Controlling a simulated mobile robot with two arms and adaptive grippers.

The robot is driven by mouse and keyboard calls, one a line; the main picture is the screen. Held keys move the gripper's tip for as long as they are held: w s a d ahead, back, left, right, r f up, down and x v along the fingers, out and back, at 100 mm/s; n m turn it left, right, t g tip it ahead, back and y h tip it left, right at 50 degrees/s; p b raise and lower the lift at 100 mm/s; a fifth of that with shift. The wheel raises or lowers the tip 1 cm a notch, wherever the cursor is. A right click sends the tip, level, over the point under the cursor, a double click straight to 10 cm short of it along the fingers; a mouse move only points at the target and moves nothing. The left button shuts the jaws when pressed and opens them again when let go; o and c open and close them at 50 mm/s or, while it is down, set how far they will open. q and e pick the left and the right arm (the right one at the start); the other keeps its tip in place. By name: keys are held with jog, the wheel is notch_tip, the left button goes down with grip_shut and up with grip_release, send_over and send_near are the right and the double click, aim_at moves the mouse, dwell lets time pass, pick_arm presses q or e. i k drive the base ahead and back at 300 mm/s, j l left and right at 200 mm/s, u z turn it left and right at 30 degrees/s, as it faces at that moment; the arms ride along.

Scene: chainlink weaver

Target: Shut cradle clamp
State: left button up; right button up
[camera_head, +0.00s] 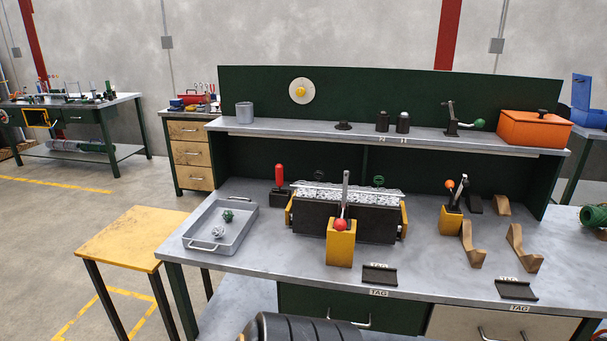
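A black cradle (310,219) with yellow end plates stands on the middle of the grey workbench, with a silvery wire-mesh bundle (320,194) lying along its top. At its front is a yellow clamp block (340,249) with a red ball knob (340,225) facing me and a grey bar (345,188) standing upright behind the knob. A second yellow block (450,221) to the right carries a black lever with an orange ball knob (450,184). I cannot tell which of these is the cradle clamp. Neither of my grippers is in view.
A grey tray (203,246) with small green and white pieces lies left of the cradle. Wooden brackets (472,243) and black tag holders (380,275) lie to the right and front. A shelf (270,127) runs above the back. A yellow-topped stool (132,236) stands at left.

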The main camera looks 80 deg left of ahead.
aim_at(340, 225)
jog(key=j+u, duration=0.1)
jog(key=u, duration=2.3)
